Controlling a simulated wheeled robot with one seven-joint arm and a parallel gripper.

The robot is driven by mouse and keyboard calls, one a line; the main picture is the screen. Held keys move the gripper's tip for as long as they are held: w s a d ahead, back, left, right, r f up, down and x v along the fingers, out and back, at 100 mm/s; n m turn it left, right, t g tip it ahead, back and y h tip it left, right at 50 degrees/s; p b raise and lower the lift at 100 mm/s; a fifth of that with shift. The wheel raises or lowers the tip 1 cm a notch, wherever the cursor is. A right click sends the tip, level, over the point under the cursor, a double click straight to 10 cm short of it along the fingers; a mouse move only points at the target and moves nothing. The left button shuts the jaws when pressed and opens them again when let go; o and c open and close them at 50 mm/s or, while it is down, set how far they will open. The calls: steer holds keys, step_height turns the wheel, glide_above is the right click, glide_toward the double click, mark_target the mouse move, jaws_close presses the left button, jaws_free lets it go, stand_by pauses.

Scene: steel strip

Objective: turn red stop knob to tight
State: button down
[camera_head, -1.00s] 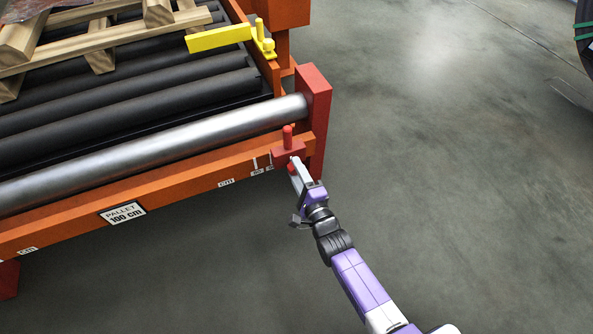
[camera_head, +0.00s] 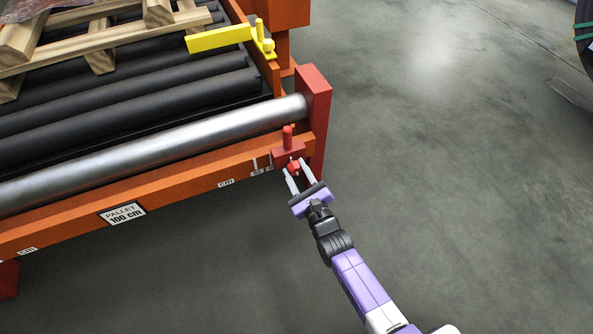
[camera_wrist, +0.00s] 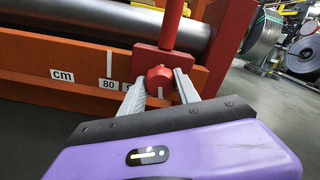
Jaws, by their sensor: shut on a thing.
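The red stop knob (camera_wrist: 160,80) sits on the front of a red stop block (camera_head: 288,150) on the orange rail. It also shows in the head view (camera_head: 293,167). A red post (camera_head: 287,137) stands up from the block. My gripper (camera_head: 299,175) reaches the knob from the front, with its two grey fingers on either side. In the wrist view my gripper (camera_wrist: 158,88) is shut on the knob, one finger at its left and one at its right. The fingertips partly hide the block behind.
The orange rail (camera_head: 190,193) carries cm marks. A steel roller (camera_head: 150,152) lies behind it. A red upright (camera_head: 316,110) stands close to the right of the block. A yellow stop arm (camera_head: 218,39) and wooden pallet lie farther back.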

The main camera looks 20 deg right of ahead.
steer(key=shift+m, duration=1.5)
steer(key=c, duration=0.9)
jaws_free()
steer(key=s+p, duration=0.3)
steer(key=s, duration=0.4)
steer(key=shift+s, duration=0.4)
